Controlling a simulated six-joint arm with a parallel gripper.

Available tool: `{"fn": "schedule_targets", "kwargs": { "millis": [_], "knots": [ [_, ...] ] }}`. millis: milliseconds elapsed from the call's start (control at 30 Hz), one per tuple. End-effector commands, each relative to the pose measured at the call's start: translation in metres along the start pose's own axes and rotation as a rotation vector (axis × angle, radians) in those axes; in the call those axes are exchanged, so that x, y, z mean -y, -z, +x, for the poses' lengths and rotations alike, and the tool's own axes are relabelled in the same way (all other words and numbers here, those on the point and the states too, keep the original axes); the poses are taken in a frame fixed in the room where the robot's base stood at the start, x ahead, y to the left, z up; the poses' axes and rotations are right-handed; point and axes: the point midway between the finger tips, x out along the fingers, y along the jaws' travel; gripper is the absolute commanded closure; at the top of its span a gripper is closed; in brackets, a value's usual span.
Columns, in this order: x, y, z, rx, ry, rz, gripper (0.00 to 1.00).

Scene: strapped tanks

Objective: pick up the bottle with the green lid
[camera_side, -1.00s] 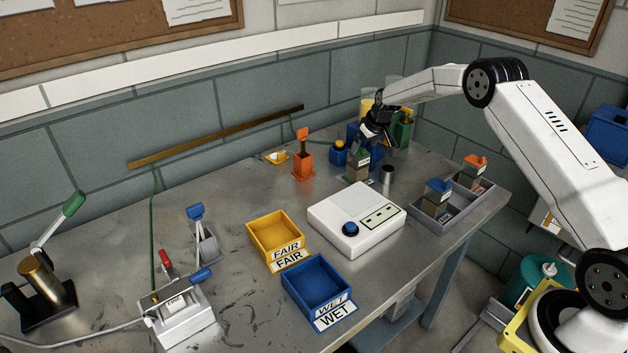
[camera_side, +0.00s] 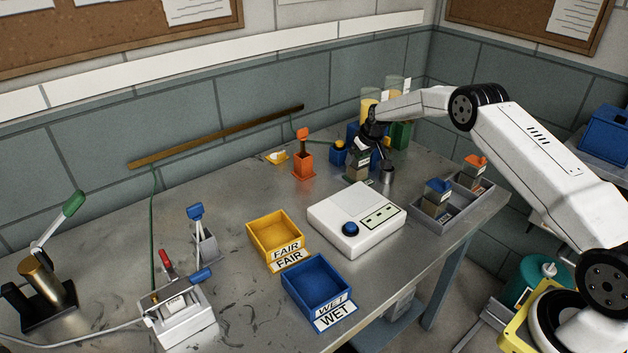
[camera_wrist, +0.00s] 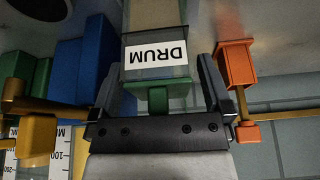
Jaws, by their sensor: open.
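The bottle (camera_side: 357,168) stands upright on the bench behind the white box; my gripper partly covers its top. In the wrist view the bottle (camera_wrist: 155,52) has a white label reading DRUM, upside down in the picture, and a green lid (camera_wrist: 158,98). My gripper (camera_wrist: 158,78) is open, with one finger on each side of the lid and upper bottle. Small gaps show between the fingers and the bottle. In the side view my gripper (camera_side: 364,147) is right over the bottle.
Blue and green holders and clear tanks (camera_side: 370,103) are behind. An orange holder (camera_side: 303,166) is to the left. A grey tray (camera_side: 462,208) holds blue-lidded and orange-lidded bottles.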

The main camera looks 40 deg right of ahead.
Motion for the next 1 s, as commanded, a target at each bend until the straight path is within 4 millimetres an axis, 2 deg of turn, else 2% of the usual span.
{"fn": "schedule_targets", "kwargs": {
  "millis": [433,467,700,767,1000],
  "knots": [
    [0.0,-0.0002,0.0,0.001,0.0,0.0,0.0],
    [0.0,-0.0002,0.0,0.0,0.0,0.0,0.06],
    [0.0,-0.0003,0.0,0.001,0.0,0.0,0.83],
    [0.0,-0.0003,0.0,0.001,0.0,0.0,1.0],
    [-0.0003,0.0012,-0.0012,-0.003,-0.001,0.0,1.0]
  ]
}}
